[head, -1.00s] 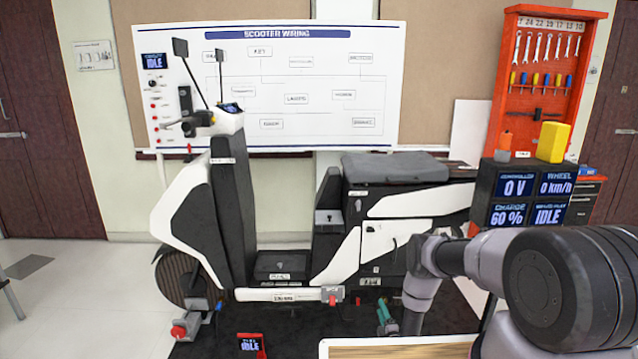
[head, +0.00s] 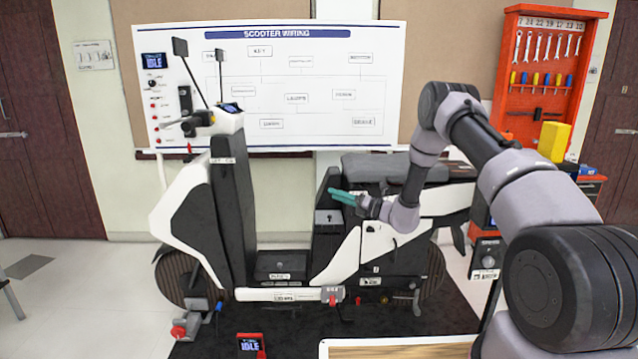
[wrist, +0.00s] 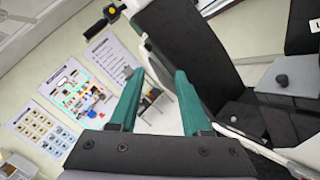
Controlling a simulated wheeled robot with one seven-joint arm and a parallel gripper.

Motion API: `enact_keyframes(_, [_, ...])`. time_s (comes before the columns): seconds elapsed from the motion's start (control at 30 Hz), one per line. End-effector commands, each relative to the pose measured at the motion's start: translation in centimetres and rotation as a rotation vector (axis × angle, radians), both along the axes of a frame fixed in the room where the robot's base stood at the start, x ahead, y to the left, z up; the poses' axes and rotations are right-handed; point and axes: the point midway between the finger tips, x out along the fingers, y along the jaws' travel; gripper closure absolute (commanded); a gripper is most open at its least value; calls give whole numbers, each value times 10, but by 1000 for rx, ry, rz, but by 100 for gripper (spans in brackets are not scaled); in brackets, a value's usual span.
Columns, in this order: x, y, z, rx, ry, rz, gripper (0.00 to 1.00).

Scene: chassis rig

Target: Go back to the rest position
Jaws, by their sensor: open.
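My gripper (head: 341,196) is raised in front of the scooter's seat base in the head view, its green fingers pointing left. In the wrist view my gripper (wrist: 155,95) shows two green fingers spread apart with nothing between them. The white and black scooter (head: 185,215) stands upright behind it. My arm covers part of the scooter's rear and seat. In the wrist view the tilted scooter (wrist: 195,45) fills the right side, beyond the fingers. I cannot tell from the head view how far the fingers are from the scooter body.
A wiring board (head: 290,90) hangs on the wall behind. A red tool rack (head: 545,60) with a yellow box (head: 553,141) stands at the right. A wooden table edge (head: 400,350) is at the front. A small idle display (head: 250,345) stands on the dark mat.

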Motion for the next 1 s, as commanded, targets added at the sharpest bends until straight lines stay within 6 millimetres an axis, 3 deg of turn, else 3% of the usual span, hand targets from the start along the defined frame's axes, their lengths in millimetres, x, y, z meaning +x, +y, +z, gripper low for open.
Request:
enact_keyframes(0.03, [-7,5,33,-53,-62,50,52])
enact_keyframes(0.1, [-23,12,69,-133,-140,120,52])
enact_keyframes(0.4, [-114,17,190,-498,-509,397,52])
enact_keyframes(0.7, [-221,-15,264,-894,-897,633,52])
enact_keyframes(1.0, [-320,-72,301,-1322,-1276,841,52])
